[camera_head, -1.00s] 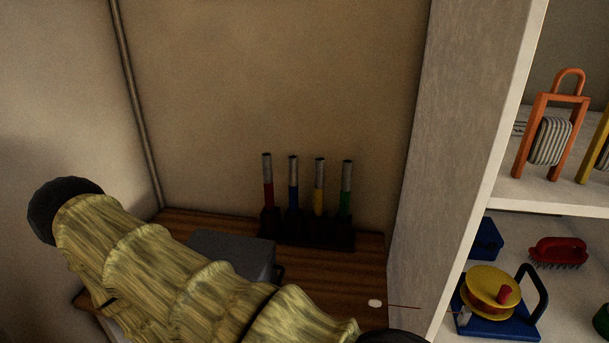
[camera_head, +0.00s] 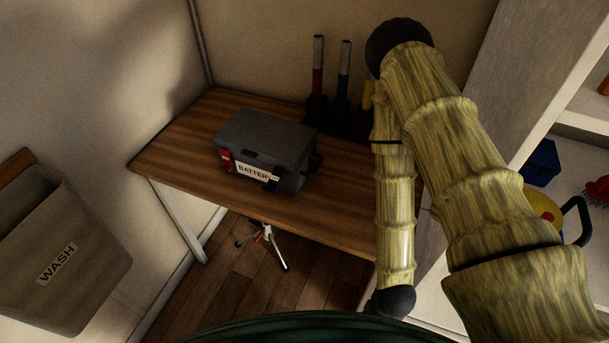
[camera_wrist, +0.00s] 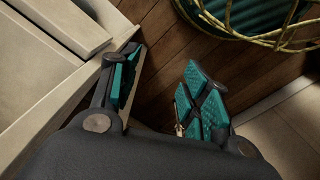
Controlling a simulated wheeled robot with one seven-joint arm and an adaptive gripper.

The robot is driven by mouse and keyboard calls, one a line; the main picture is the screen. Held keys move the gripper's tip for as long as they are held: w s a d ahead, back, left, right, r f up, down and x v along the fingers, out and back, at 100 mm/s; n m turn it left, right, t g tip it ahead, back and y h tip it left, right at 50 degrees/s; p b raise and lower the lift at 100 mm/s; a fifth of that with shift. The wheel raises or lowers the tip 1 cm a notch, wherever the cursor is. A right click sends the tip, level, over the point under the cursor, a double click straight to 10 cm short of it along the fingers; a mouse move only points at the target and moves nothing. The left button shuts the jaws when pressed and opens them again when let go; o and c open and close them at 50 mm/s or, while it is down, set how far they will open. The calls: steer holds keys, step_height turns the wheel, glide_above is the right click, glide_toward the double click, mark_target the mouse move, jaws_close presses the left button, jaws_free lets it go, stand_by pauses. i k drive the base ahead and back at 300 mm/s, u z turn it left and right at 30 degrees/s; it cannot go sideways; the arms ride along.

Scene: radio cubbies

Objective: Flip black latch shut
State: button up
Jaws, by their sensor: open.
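A dark grey battery box (camera_head: 262,143) with a white label reading BATTERY stands on the wooden table in the head view. Its lid looks down. A small black latch (camera_head: 271,184) shows at the front beside the label; I cannot tell clearly whether it is open or shut. A red part (camera_head: 226,160) sits at the box's left front. My gripper (camera_wrist: 160,75) shows in the wrist view, its teal-padded fingers apart with nothing between them, over the wooden floor. It is away from the box. In the head view my arm hangs to the right of the box and hides the gripper.
Upright tubes with coloured lower ends (camera_head: 343,75) stand at the table's (camera_head: 180,150) back, partly hidden by my arm. A WASH bin (camera_head: 75,250) hangs at left. A small tripod (camera_head: 265,236) stands below the table. White shelving is at right. Table left of the box is clear.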

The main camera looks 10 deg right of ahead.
mark_target(275, 178)
steer(key=k, duration=1.65)
steer(key=u, duration=1.2)
steer(key=i, duration=1.1)
steer(key=z, duration=1.1)
